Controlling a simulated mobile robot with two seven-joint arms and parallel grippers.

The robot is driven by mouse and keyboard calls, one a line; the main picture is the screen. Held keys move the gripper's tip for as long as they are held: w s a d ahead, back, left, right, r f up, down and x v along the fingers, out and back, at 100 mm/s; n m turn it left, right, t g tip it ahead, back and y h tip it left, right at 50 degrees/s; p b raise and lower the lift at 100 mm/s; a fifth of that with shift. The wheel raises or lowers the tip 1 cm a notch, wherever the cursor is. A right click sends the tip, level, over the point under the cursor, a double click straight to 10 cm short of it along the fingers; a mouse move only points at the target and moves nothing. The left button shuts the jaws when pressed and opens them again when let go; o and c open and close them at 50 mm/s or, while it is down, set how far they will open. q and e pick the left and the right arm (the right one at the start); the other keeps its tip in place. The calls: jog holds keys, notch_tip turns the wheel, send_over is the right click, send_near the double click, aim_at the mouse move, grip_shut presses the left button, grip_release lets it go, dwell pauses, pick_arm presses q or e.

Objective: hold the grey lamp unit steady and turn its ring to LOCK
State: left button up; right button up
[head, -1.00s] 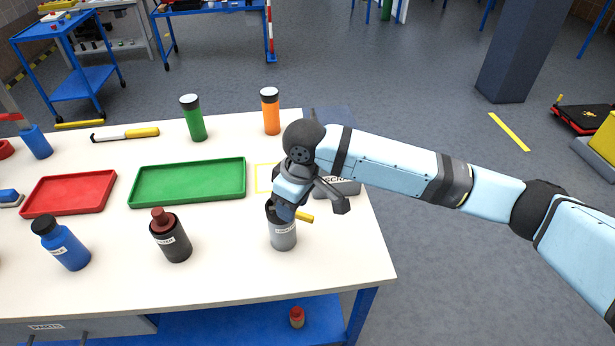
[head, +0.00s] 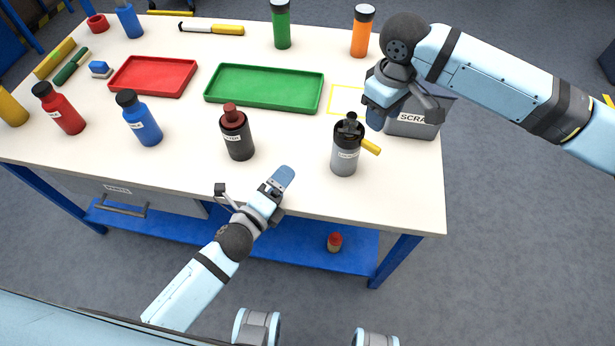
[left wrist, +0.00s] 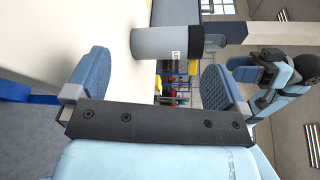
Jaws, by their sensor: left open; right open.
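The grey lamp unit (head: 344,160) stands upright near the table's front right. Its dark ring (head: 349,133) has a yellow lever (head: 371,146) pointing right, and the body carries a label too small to read. My right gripper (head: 402,110) is open and empty, just behind and right of the lamp, apart from it. My left gripper (head: 253,187) is open and empty over the table's front edge, left of the lamp and apart from it. In the left wrist view the lamp unit (left wrist: 165,43) lies ahead, beyond the two blue fingers.
The scrap bin (head: 412,126) is right of the lamp, by the right gripper. A dark bottle with a red-brown cap (head: 237,140) stands left of the lamp. A green tray (head: 265,88), a red tray (head: 150,76) and an orange-bodied bottle (head: 361,35) stand further back.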

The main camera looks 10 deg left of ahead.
aim_at(347, 145)
pick_arm(q)
jog(key=d+m+h, duration=0.1)
jog(key=m, duration=0.3)
jog(key=w+d+m+h, duration=0.1)
jog(key=d+m, duration=0.1)
jog(key=m, duration=0.3)
jog(key=w+d+m+h, duration=0.1)
jog(key=m, duration=0.3)
jog(key=shift+d+r+m, duration=0.3)
jog(key=shift+d+r, duration=0.05)
jog(key=shift+r, duration=0.05)
jog(key=m, duration=0.1)
jog(key=d+m+h, duration=0.1)
jog(key=m, duration=0.1)
jog(key=shift+w+d+m+g, duration=0.2)
jog(key=shift+m+g, duration=0.1)
jog(key=shift+g, duration=0.1)
jog(key=x, duration=1.3)
jog(key=shift+w+d, duration=0.2)
jog(key=shift+c, duration=0.2)
jog(key=c, duration=1.1)
jog(key=shift+o, duration=0.2)
